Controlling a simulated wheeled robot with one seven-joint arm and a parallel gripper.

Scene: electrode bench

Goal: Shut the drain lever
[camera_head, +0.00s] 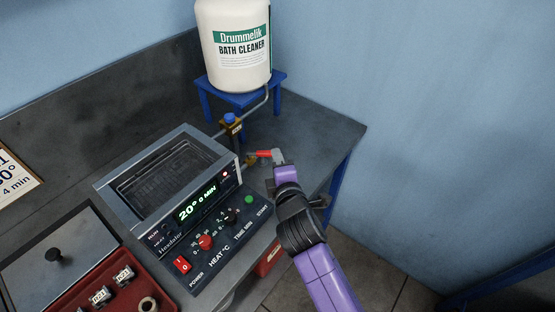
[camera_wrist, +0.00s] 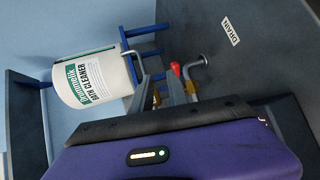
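The drain lever has a red handle (camera_head: 264,154) on a brass valve (camera_head: 250,161) at the right side of the bath unit. In the wrist view the red handle (camera_wrist: 176,68) shows just beyond my fingers, close to a bent grey pipe (camera_wrist: 196,64). My gripper (camera_head: 278,157) is right beside the handle's right end in the head view. In the wrist view my gripper (camera_wrist: 160,92) has its two grey fingers apart, with nothing seen held. I cannot tell whether a finger touches the handle. A DRAIN label (camera_wrist: 229,34) is on the bench.
The heated bath (camera_head: 165,178) with its control panel stands left of my gripper. A white cleaner bottle (camera_head: 233,45) sits on a blue stand (camera_head: 245,98) behind, with a pipe and a blue-topped valve (camera_head: 231,121) below. The bench's right corner (camera_head: 335,130) is clear.

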